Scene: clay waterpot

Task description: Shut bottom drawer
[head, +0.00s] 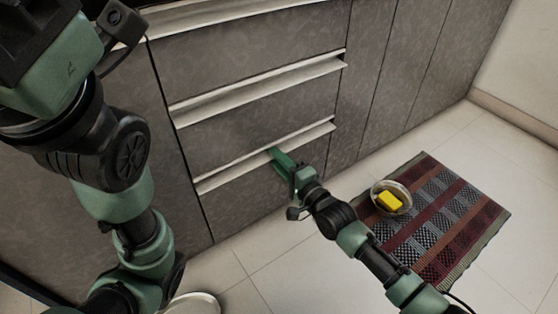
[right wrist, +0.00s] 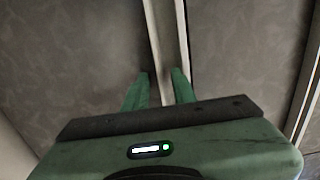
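The bottom drawer (head: 245,200) is the lowest grey front in the cabinet, under a long pale handle strip (head: 225,176). Its front looks about flush with the cabinet; I cannot tell whether a small gap remains. My right gripper (head: 276,155) is at the strip, right of its middle. In the right wrist view its two green fingers (right wrist: 160,80) stand a little apart, with the pale strip (right wrist: 162,50) running between and behind them. I cannot tell whether they touch it.
More grey drawers with pale strips (head: 265,82) are above. A striped mat (head: 440,230) lies on the tiled floor at right, with a bowl (head: 378,187) holding a yellow block (head: 391,201). The floor between cabinet and mat is clear.

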